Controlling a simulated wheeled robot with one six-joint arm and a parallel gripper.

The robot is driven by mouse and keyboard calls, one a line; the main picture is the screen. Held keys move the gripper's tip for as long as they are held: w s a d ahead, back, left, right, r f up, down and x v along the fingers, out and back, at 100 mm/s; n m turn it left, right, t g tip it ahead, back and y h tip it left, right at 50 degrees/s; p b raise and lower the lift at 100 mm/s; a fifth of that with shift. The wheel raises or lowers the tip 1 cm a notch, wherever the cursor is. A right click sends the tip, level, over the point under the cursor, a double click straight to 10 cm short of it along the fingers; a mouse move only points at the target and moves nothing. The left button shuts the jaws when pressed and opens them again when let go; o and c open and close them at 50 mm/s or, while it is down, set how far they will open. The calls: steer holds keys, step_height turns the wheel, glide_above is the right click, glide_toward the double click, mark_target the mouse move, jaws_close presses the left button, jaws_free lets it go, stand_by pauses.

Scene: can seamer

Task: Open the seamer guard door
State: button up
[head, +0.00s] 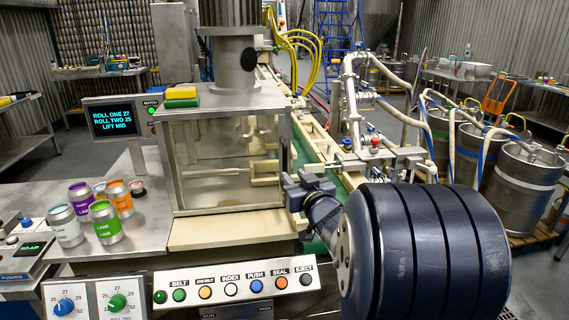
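The seamer (232,62) stands left of centre, with a motor column on top of its metal-framed guard box. The guard door (215,185) appears to be the clear front panel; it looks closed, and pale parts show behind it. A dark upright bar (284,155) runs along the box's right front edge; I cannot tell if it is the door handle. My gripper (298,188) is just right of the box's lower right front corner, close to that bar. My dark arm comes in from the right. The fingertips are small and partly hidden, so contact and opening are unclear.
Several cans (104,222) stand on the left counter beside a display (112,117). A button panel (236,285) runs along the front below the box. A conveyor (316,150) with hoses lies behind my gripper. Steel kegs (522,170) stand at right.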

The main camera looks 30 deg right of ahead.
mark_target(286, 167)
steer(key=w, duration=0.7)
steer(key=shift+d+p, duration=0.3)
steer(key=shift+p, duration=0.05)
jaws_close()
